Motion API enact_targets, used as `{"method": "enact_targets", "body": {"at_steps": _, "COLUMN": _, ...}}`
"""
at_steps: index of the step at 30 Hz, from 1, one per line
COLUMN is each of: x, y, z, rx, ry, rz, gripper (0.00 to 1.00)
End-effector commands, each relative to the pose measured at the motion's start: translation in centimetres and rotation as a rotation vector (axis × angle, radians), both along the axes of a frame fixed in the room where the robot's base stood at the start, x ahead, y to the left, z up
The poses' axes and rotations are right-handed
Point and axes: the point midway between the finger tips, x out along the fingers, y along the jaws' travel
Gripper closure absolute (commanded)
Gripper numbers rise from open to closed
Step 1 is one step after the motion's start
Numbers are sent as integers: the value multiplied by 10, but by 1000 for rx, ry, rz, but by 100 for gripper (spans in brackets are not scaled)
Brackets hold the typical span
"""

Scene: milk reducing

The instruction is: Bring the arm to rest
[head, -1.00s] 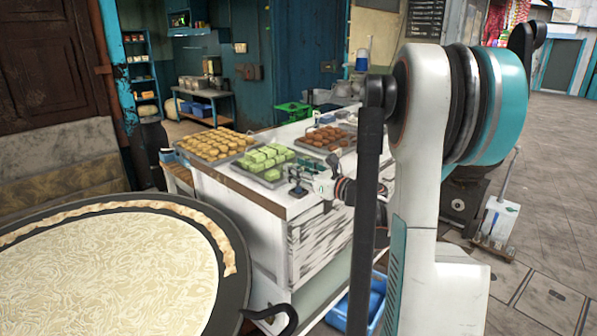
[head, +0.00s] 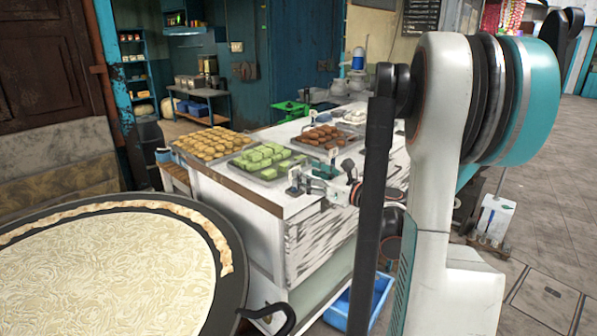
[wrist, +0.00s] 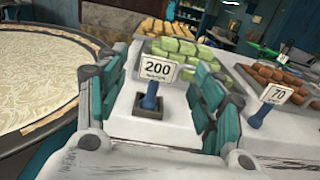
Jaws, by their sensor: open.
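My gripper (wrist: 160,68) is open and empty in the wrist view, with a teal-padded finger on each side. A white price card marked 200 (wrist: 156,69) on a blue stand shows between the fingers, beyond them on the counter; I see no contact. In the head view my arm rises at the right.
The white counter (head: 240,205) carries trays of green sweets (head: 262,157), yellow sweets (head: 212,146) and brown sweets (head: 322,137). A blue crate (head: 338,312) is low by the counter.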

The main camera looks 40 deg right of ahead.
Motion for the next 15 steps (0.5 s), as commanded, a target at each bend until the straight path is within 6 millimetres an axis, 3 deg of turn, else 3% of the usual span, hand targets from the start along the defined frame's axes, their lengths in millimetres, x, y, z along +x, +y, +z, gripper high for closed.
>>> {"method": "enact_targets", "body": {"at_steps": 6, "x": -42, "y": -4, "z": 0, "rx": 0, "ry": 0, "rz": -3, "gripper": 38}}
{"method": "enact_targets", "body": {"at_steps": 15, "x": -63, "y": -5, "z": 0, "rx": 0, "ry": 0, "rz": 1, "gripper": 38}}
